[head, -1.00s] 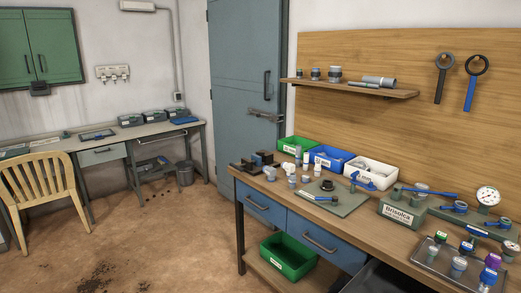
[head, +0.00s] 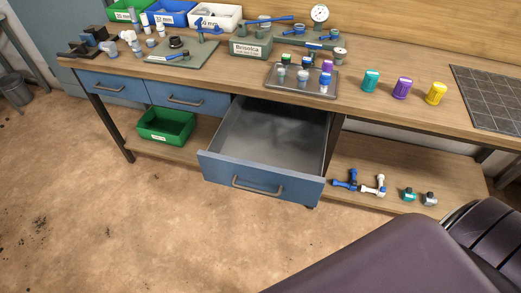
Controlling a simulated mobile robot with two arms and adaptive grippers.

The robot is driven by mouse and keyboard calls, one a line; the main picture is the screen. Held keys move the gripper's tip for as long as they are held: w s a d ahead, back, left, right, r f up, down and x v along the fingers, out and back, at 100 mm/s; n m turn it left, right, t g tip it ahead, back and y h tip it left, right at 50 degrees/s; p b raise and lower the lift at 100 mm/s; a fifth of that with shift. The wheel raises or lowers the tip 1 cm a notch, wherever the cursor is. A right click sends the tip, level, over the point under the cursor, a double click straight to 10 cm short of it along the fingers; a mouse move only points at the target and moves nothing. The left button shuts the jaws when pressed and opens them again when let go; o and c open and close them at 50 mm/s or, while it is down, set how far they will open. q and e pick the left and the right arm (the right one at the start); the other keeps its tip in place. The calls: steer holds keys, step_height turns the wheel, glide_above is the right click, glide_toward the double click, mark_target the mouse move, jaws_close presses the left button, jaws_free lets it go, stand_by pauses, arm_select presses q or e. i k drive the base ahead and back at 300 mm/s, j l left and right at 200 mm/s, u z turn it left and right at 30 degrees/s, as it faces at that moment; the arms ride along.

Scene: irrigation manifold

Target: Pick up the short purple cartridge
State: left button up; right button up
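A purple cartridge (head: 402,88) stands upright on the workbench, between a teal cartridge (head: 370,80) and a yellow cartridge (head: 436,93). Another purple piece (head: 327,67) stands on the grey tray (head: 272,85) among several small capped parts. It is smaller in the picture, and I cannot tell its exact shape or height. Neither of my grippers is in view. A large dark, smooth shape with a ribbed part fills the lower right; it may be part of my own arm.
An open, empty drawer (head: 262,182) juts out from the bench (head: 215,75). A dark gridded mat (head: 495,95) lies at the right. Pipe fittings (head: 374,187) lie on the lower shelf, with a green bin (head: 165,125) further left. Floor at the left front is clear.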

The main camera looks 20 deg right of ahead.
mark_target(404, 84)
steer(key=i+z, duration=0.1)
steer(key=z, duration=0.65)
